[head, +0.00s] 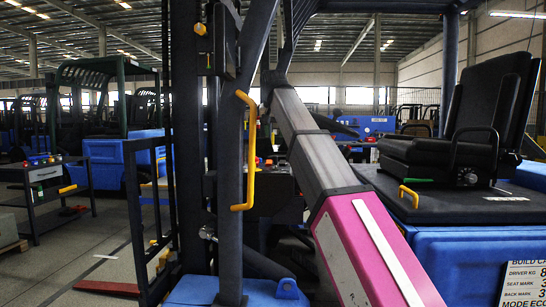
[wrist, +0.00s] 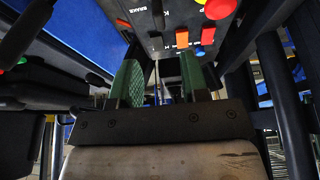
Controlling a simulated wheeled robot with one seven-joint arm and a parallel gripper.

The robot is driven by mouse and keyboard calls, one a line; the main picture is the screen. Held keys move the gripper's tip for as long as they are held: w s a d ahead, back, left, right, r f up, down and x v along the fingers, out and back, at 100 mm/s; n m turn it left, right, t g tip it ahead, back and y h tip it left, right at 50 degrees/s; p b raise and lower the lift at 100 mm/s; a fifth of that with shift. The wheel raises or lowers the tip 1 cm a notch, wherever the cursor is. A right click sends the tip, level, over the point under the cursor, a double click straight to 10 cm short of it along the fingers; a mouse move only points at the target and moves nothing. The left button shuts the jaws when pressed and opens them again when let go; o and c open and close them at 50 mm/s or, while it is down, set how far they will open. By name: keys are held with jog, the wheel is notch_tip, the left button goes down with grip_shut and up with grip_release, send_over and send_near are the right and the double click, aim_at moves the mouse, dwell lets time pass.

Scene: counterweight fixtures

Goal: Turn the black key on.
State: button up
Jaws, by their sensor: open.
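In the wrist view, my gripper (wrist: 160,70) is open, with its two green ridged fingers apart and nothing seen held between them. The fingers point toward a dark control panel (wrist: 173,20) with white lettering, including the word BRAKE. A small black piece (wrist: 157,14) stands on the panel beside that word, above the gap between the fingertips; I cannot tell for sure that it is the black key. Its turned position is not readable. In the head view the key and the gripper cannot be made out.
In the head view, a dark post with a yellow handle (head: 250,150) stands left of my arm. A black seat (head: 460,135) is at right. A dark cart (head: 48,190) is at far left.

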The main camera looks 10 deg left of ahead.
aim_at(276, 156)
jog(key=x, duration=1)
jog(key=shift+f, duration=0.25)
jog(key=shift+c, duration=0.3)
grip_shut()
